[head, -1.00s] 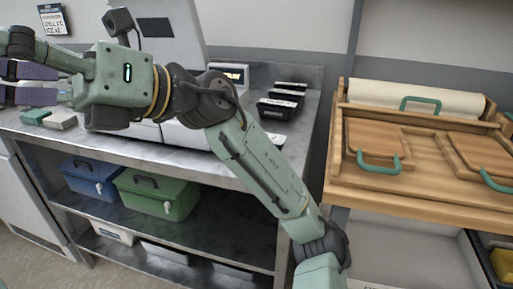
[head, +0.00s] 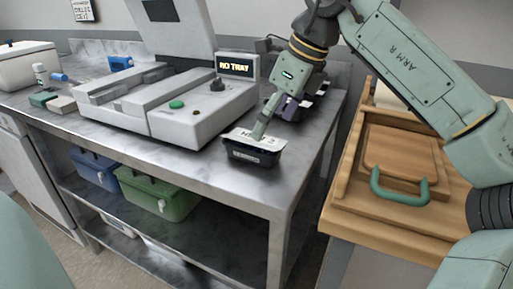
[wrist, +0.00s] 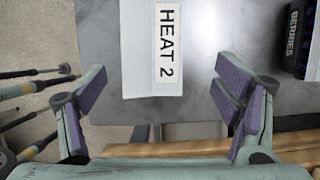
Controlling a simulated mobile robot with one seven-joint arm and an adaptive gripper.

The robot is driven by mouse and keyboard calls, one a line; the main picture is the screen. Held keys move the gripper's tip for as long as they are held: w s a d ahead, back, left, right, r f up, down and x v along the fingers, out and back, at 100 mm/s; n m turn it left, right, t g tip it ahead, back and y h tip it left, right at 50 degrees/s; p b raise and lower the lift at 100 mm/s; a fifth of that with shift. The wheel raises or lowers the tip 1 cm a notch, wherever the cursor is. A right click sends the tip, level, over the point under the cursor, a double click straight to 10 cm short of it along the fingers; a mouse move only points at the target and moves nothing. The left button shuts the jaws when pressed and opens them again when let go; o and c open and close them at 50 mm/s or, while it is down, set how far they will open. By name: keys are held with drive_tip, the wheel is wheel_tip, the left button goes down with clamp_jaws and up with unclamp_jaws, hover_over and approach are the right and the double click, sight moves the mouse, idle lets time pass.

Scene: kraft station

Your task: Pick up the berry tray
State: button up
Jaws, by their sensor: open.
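The berry tray (wrist: 300,40) is a dark tray marked BERRIES at the upper right of the wrist view, cut off by the edge. It lies outside my right finger. In the head view, the dark trays behind my gripper are mostly hidden, and I cannot tell which is the berry tray. My gripper (head: 275,118) is open above the front right of the steel bench. Its spread fingers, with purple pads, also show in the wrist view (wrist: 160,85). Between and beyond them lies a pale-topped tray labelled HEAT 2 (wrist: 168,45); a black tray with a white top (head: 250,150) sits under my gripper in the head view.
A white sealing machine (head: 190,110) with a small display stands left of my gripper on the steel bench (head: 230,185). A wooden station (head: 345,215) with a green-handled board stands to the right, across a gap. Blue and green bins sit on the shelf below.

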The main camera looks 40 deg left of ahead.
sight(253, 141)
drive_tip(key=shift+x, duration=0.8)
drive_tip(key=shift+s+a+f, duration=0.3)
drive_tip(key=shift+a+f, duration=0.05)
drive_tip(key=x, duration=0.3)
drive_tip(key=shift+s+a+f+p, duration=0.15)
drive_tip(key=shift+s+a+p, duration=0.15)
drive_tip(key=shift+a, duration=0.15)
drive_tip(key=shift+a+f, duration=0.15)
drive_tip(key=shift+f, duration=0.15)
drive_tip(key=shift+c, duration=0.5)
drive_tip(key=c, duration=1.2)
drive_tip(key=shift+c, duration=0.3)
drive_tip(key=shift+r, duration=0.15)
